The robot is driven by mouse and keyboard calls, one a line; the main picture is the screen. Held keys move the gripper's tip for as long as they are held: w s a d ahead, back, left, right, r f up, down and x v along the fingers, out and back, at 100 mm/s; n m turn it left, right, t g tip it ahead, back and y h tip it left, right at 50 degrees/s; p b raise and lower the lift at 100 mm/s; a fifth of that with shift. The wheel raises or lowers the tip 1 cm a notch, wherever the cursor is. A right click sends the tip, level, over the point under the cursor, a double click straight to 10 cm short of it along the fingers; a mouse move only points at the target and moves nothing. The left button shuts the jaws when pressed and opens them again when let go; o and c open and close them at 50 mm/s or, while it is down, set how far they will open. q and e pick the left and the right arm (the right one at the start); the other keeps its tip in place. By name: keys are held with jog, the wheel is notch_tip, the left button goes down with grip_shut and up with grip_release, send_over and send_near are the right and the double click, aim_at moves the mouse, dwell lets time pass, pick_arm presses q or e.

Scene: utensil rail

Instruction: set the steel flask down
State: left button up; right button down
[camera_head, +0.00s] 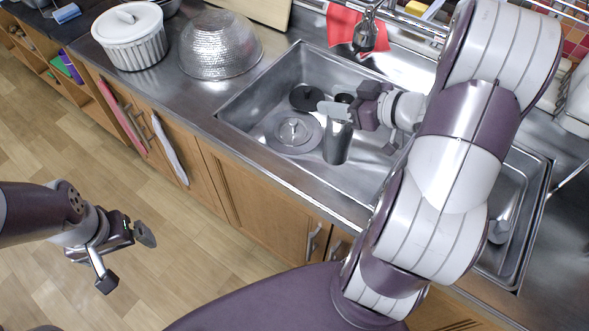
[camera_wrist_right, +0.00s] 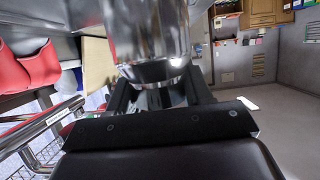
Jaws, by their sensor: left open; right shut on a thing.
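The steel flask (camera_head: 338,143) is a shiny grey cylinder over the sink basin (camera_head: 252,112), roughly upright in the head view. My right gripper (camera_head: 345,112) is shut on its upper part. In the right wrist view the flask (camera_wrist_right: 150,35) fills the top middle, between the dark fingers of the gripper (camera_wrist_right: 158,95). I cannot tell whether the flask's lower end touches the sink floor. My left gripper (camera_head: 125,260) is open and empty, over the wooden floor in front of the cabinets, far from the flask.
In the sink, a round lid (camera_head: 295,132) lies left of the flask, with a black round item (camera_head: 305,97) behind it. A hammered metal bowl (camera_head: 220,45) and a white lidded pot (camera_head: 130,37) stand on the counter. A red cloth (camera_head: 343,25) hangs at the back.

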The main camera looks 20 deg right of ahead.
pick_arm(q)
jog(key=f+b, duration=0.3)
jog(key=f, duration=0.1)
jog(key=shift+w+d+f, duration=0.1)
jog(key=shift+w+d, duration=0.1)
jog(key=shift+w, duration=0.05)
pick_arm(e)
jog(key=w+a+f, duration=0.7)
jog(key=w+f, duration=0.2)
jog(key=f, duration=0.3)
jog(key=shift+w, duration=0.3)
jog(key=shift+f, duration=0.15)
jog(key=shift+c, duration=2.4)
grip_release()
